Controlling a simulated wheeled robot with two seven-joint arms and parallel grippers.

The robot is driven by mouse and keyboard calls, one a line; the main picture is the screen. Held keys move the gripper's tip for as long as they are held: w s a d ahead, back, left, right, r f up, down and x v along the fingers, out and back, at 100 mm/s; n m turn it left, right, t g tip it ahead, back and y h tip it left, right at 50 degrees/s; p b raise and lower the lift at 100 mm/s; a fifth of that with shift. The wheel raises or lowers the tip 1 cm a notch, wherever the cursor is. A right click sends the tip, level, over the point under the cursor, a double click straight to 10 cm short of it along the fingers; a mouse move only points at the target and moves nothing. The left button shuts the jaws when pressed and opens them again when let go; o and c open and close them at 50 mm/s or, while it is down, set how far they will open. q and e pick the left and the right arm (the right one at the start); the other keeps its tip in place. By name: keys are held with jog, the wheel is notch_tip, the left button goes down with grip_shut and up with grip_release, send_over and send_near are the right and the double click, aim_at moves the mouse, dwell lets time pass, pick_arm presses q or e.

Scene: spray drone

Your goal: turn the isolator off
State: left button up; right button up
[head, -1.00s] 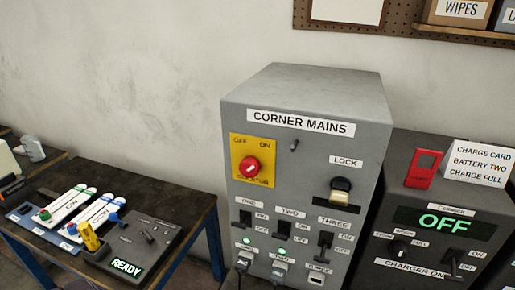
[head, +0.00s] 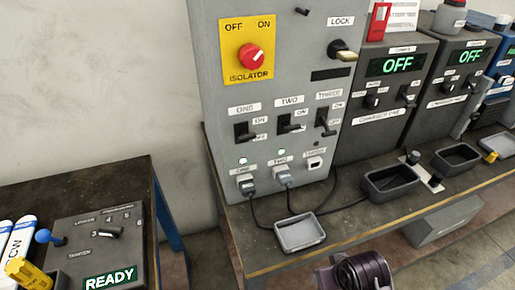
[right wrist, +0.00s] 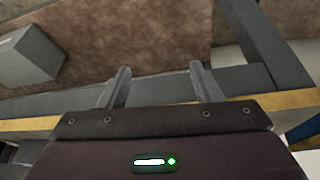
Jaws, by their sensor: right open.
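The isolator (head: 252,57) is a red round knob on a yellow plate on the grey corner mains cabinet. OFF is printed at the plate's upper left and ON at its upper right. A white mark on the knob appears to lean to the upper right, toward ON. A lock with a brass-coloured handle (head: 345,55) sits to the right of the plate. My right gripper (right wrist: 162,82) is open and empty in the right wrist view, its two fingers apart. My right arm's dark end shows at the bottom of the head view, well below the knob and apart from it. My left gripper is not in view.
Switches ONE, TWO and THREE (head: 289,124) are below the isolator, with plugs and cables beneath. A grey tray (head: 300,233) lies before the cabinet. Charger units reading OFF (head: 395,65) stand at right. A bench with a READY panel (head: 110,277) is at lower left.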

notch_tip(320, 180, up, 6)
jog(key=w+a+r+t, duration=0.1)
jog(key=w+t, duration=0.1)
jog(key=w, duration=0.1)
jog(key=n+t+y, duration=0.2)
jog(key=t+y, duration=0.3)
jog(key=t, duration=0.6)
send_near(254, 58)
jog(key=w, duration=0.2)
jog(key=x, duration=0.7)
jog(key=shift+w+a, duration=0.2)
jog(key=shift+a, duration=0.15)
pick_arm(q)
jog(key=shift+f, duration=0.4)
pick_arm(e)
jog(key=c, duration=1)
